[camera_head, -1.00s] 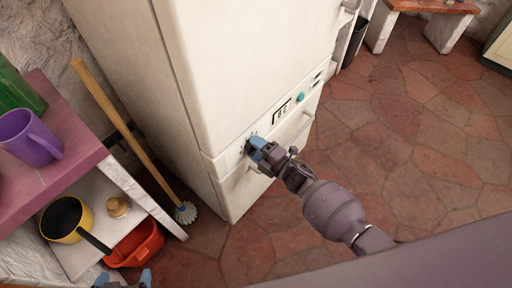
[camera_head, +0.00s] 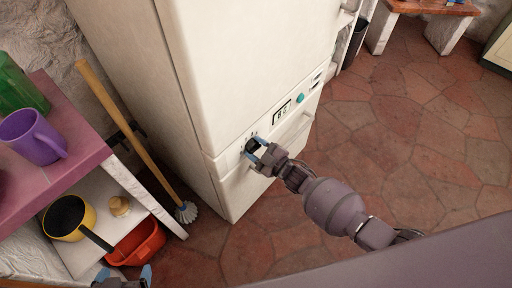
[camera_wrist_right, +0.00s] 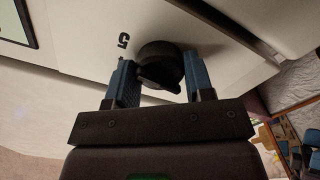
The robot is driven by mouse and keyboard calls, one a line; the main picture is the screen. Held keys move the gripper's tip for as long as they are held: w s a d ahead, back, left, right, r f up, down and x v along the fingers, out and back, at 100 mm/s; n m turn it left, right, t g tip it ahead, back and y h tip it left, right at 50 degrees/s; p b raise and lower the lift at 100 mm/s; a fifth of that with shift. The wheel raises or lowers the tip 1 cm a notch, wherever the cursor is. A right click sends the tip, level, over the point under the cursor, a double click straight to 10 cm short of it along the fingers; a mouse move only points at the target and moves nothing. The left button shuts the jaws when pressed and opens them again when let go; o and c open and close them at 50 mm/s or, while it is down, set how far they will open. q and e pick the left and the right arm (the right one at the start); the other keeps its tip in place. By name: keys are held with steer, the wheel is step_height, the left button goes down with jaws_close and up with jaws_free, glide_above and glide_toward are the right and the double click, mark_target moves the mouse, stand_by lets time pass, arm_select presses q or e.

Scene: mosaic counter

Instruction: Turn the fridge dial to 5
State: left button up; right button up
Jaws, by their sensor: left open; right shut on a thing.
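The fridge (camera_head: 240,60) is cream white, with a round dark dial (camera_head: 251,146) low on its front, partly hidden by my right gripper. My right gripper (camera_head: 261,151) is shut on the dial, one blue finger on either side. In the right wrist view the black dial (camera_wrist_right: 160,62) sits between the fingers, with its raised grip bar toward me. A printed 5 (camera_wrist_right: 123,40) and a small tick show just left of the dial; other marks are hidden or too small to read. My left gripper (camera_head: 123,276) is open and empty at the bottom left.
A small display (camera_head: 282,112) and a teal button (camera_head: 300,98) lie right of the dial. At left stands a shelf (camera_head: 75,125) with a purple mug (camera_head: 32,137), yellow pan (camera_head: 68,218) and red tub (camera_head: 138,242). A broom (camera_head: 135,140) leans beside the fridge.

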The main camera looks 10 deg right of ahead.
stand_by(0.6)
steer(key=o, duration=0.9)
steer(key=shift+s+d, duration=0.1)
steer(key=shift+d, duration=0.05)
steer(key=p+v, duration=0.1)
steer(key=v, duration=0.9)
steer(key=shift+s+d+p, duration=0.15)
steer(key=shift+s+p, duration=0.05)
steer(key=shift+p, duration=0.1)
